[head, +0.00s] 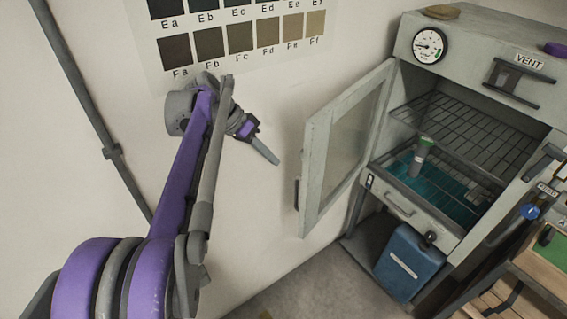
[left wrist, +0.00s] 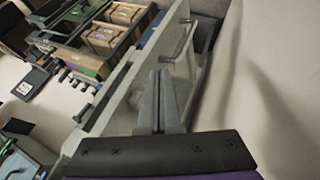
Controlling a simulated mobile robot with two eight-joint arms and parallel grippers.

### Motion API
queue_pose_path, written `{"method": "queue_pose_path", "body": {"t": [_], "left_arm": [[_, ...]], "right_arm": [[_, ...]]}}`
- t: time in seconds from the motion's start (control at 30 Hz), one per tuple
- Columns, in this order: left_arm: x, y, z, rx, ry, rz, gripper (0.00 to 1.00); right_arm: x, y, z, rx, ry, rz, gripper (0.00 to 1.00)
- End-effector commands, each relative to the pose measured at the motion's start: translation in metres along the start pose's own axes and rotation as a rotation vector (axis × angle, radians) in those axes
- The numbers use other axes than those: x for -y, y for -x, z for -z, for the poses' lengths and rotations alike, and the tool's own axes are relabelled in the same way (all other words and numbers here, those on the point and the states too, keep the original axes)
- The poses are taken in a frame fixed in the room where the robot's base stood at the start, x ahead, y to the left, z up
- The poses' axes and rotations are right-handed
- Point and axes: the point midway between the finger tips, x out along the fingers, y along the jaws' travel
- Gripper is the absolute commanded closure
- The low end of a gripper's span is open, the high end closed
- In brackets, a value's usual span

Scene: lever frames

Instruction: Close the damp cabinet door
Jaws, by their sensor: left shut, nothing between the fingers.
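The damp cabinet (head: 470,120) stands at the right in the head view, with its door (head: 345,145) swung open to the left. The door has a grey frame, a cloudy pane and a handle (head: 298,192) on its outer edge. In the left wrist view the door (left wrist: 130,85) lies beyond the fingers, with a handle (left wrist: 184,40) above them. My left gripper (head: 276,162) is shut and empty. It appears left of the door's outer edge, with a gap between them in the head view. It also shows in the left wrist view (left wrist: 159,80). My right gripper is not in view.
Inside the cabinet are wire shelves (head: 480,125), a teal tray (head: 440,190) and a green-capped tube (head: 421,157). A blue container (head: 405,262) stands below. A wooden bench (head: 535,265) is at the right. The wall is close behind my left arm; floor shows below the door.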

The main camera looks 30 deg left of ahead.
Motion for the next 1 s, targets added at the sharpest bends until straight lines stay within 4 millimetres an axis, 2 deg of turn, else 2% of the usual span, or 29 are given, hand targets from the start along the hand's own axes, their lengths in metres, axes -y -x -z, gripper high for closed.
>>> {"method": "queue_pose_path", "body": {"t": [0.3, 0.5, 0.7, 1.0], "left_arm": [[-0.001, -0.056, -0.001, 0.002, -0.003, -0.001, 1.00], [0.000, -0.084, 0.000, 0.002, -0.001, 0.000, 1.00], [-0.001, -0.095, -0.001, 0.002, 0.000, 0.001, 1.00], [-0.001, -0.095, -0.001, 0.001, 0.000, 0.001, 1.00]], "right_arm": [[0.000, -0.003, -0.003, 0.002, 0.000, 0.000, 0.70], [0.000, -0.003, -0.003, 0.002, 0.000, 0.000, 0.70], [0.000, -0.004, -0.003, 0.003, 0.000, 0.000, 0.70], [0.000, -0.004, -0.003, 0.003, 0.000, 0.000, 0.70]]}}
